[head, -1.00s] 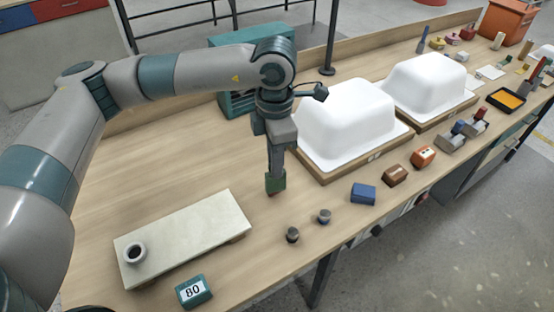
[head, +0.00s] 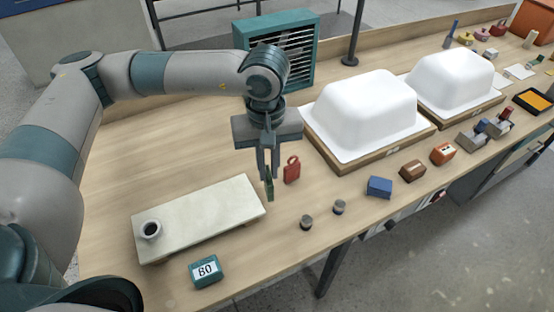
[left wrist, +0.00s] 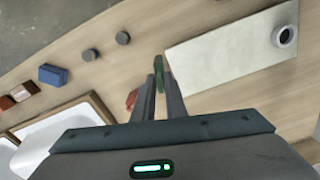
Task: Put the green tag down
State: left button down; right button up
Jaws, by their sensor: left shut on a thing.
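The green tag (head: 269,183) is a thin dark green piece held upright between the fingertips of my left gripper (head: 268,178). It also shows edge-on in the left wrist view (left wrist: 159,73). The left gripper is shut on it, pointing down over the wooden table, to the right of the pale board. I cannot tell whether the tag's lower end touches the table. A red tag (head: 292,169) with a loop at its top is just right of the gripper. It is partly hidden by a finger in the left wrist view (left wrist: 131,99). My right gripper is out of view.
A pale board (head: 200,216) with a dark-holed ring (head: 151,230) lies to the left. A teal block marked 80 (head: 205,271) and two small dark cylinders are near the front edge. White tub shells (head: 365,110) stand right. Bare table lies behind the board.

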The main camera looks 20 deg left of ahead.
pick_arm(q)
jog(key=shift+s+a+f+m, duration=0.15)
jog(key=shift+s+a+m, duration=0.15)
jog(key=shift+m, duration=0.85)
jog(key=shift+s+a+f+m, duration=0.15)
jog(key=shift+s+m, duration=0.25)
jog(key=shift+m, duration=0.7)
jog(key=shift+s+a+f+m, duration=0.1)
jog(key=shift+s+a+m, duration=0.2)
jog(key=shift+m, duration=0.85)
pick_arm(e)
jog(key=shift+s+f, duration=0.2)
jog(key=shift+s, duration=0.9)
